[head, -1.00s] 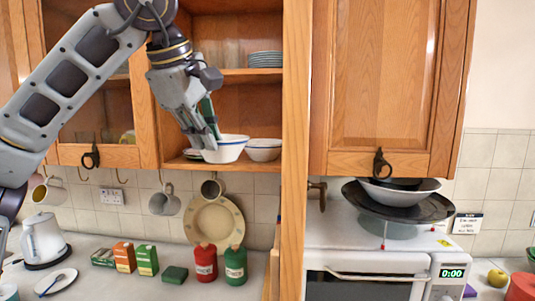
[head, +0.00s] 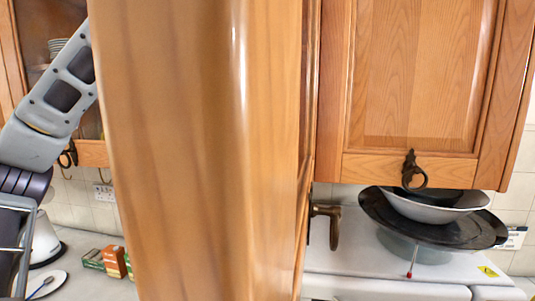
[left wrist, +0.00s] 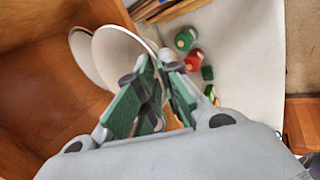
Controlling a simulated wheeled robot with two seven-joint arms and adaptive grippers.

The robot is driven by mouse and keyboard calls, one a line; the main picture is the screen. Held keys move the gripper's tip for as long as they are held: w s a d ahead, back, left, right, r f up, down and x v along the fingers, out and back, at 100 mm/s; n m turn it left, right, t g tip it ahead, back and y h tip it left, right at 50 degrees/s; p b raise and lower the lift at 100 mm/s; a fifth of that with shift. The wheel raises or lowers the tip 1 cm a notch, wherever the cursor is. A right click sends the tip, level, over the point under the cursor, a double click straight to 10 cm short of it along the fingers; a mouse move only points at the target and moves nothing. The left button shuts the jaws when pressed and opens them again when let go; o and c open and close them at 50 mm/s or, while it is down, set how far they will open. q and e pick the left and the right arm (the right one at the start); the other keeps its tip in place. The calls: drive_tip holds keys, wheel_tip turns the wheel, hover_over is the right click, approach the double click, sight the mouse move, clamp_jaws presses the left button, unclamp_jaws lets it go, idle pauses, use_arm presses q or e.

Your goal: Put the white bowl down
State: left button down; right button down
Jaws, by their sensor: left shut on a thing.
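My left gripper (left wrist: 158,66) shows in the left wrist view, with its green-padded fingers closed on the rim of a white bowl (left wrist: 118,52). The bowl is tilted in this view, beside a second pale bowl (left wrist: 82,58) inside the wooden cupboard (left wrist: 45,115). I cannot tell whether the held bowl touches the shelf. In the head view the gripper and both these bowls are hidden behind a wooden panel (head: 205,150); only part of my left arm shows at the left. My right gripper is not in view.
The wooden panel stands very close to the head camera. Right of it, another bowl (head: 440,210) sits in a dark dish (head: 385,228) on a white appliance (head: 350,265). Red and green jars (left wrist: 186,38) stand on the counter below the cupboard.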

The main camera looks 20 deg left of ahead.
use_arm(q)
drive_tip(key=shift+s+r, duration=0.1)
drive_tip(key=shift+s, duration=0.05)
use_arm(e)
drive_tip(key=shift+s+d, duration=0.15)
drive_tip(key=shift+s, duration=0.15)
